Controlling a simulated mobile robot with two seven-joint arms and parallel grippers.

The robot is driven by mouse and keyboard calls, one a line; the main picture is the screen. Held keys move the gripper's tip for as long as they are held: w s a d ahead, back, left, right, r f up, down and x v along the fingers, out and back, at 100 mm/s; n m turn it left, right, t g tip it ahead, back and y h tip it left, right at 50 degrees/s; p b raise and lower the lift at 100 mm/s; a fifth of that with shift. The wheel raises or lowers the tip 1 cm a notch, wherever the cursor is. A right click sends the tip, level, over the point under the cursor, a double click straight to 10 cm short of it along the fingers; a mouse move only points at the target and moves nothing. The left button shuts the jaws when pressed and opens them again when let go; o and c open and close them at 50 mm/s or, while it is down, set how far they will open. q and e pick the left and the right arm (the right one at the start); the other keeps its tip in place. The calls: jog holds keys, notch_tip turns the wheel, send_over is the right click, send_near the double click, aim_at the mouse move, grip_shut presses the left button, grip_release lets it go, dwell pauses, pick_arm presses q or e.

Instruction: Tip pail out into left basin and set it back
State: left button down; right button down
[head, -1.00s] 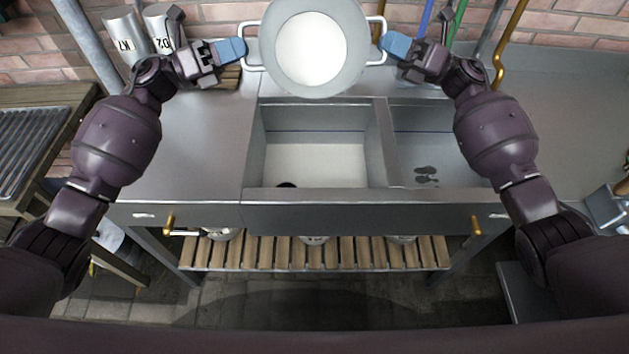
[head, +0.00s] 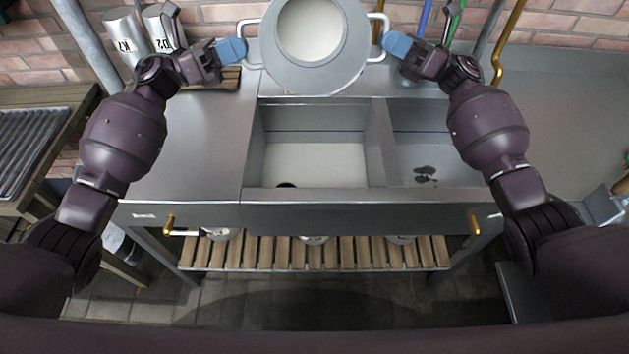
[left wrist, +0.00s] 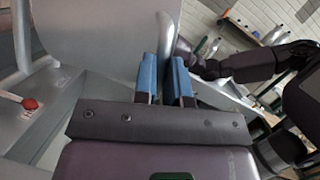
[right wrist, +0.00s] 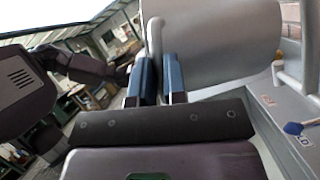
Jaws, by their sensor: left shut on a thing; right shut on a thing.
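The grey metal pail (head: 314,78) is held high above the back of the left basin, with its round pale opening showing near the top edge of the head view. My left gripper (head: 241,50) is shut on the pail's left handle, and my right gripper (head: 387,43) is shut on its right handle. In the left wrist view the handle (left wrist: 165,45) runs between the blue fingers; the right wrist view likewise shows the other handle (right wrist: 156,40). The left basin (head: 315,160) has a pale floor and a dark drain hole at the front. I cannot tell how much the pail holds.
The right basin (head: 405,150) lies beyond a divider and has dark marks. Two labelled metal cans (head: 124,32) stand at the back left. Coloured pipes run up the brick wall at the back right. The counter left of the basins (head: 185,150) is clear.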

pick_arm(q)
jog(key=shift+a, duration=0.1)
pick_arm(e)
jog(key=shift+d+r+n, duration=0.1)
jog(key=shift+r+n, duration=0.1)
jog(key=shift+n, duration=0.1)
pick_arm(q)
jog(key=shift+m+g, duration=0.5)
jog(key=shift+m, duration=1.3)
pick_arm(e)
jog(key=shift+n+g, duration=1.2)
jog(key=shift+n, duration=0.7)
pick_arm(q)
jog(key=shift+r, duration=0.15)
pick_arm(e)
jog(key=shift+f, duration=0.2)
